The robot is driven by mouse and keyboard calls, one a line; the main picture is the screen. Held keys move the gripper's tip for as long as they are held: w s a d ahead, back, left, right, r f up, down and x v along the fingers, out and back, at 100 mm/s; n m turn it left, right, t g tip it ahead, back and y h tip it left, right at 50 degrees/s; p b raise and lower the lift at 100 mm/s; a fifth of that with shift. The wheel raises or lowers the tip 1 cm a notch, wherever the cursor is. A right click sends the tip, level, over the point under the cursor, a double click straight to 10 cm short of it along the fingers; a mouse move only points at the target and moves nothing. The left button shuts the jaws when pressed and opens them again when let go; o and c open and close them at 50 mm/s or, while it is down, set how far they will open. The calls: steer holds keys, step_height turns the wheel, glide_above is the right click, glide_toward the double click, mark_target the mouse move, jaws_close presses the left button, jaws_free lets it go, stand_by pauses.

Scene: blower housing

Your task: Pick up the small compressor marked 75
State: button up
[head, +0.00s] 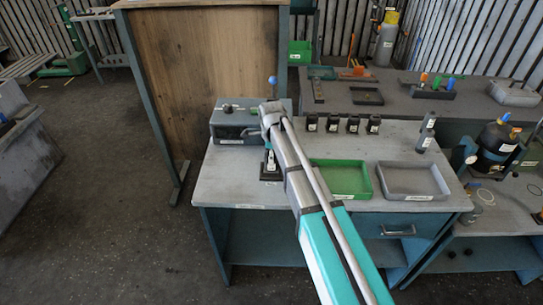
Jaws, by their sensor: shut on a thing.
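My gripper (269,164) points down over the left part of the grey workbench (235,185). It is shut on a small dark thing (270,176) with a pale mark, at or just above the bench top. I cannot read the mark, and my arm and fingers partly hide the thing. Several small black compressors (353,124) with white labels stand upright in a row at the back of the bench. Their numbers are too small to read, so I cannot tell which is marked 75.
A green tray (367,190) and a grey tray (440,191) lie right of my arm. A grey case (226,130) stands at the back left. Two grey cylinders (424,139) stand at the right. A wooden panel (205,60) rises behind the bench.

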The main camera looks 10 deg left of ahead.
steer(key=s+d+r+p, duration=0.5)
steer(key=s+r+p, duration=0.5)
steer(key=s, duration=0.3)
steer(key=shift+r, duration=0.4)
steer(key=shift+s, duration=0.1)
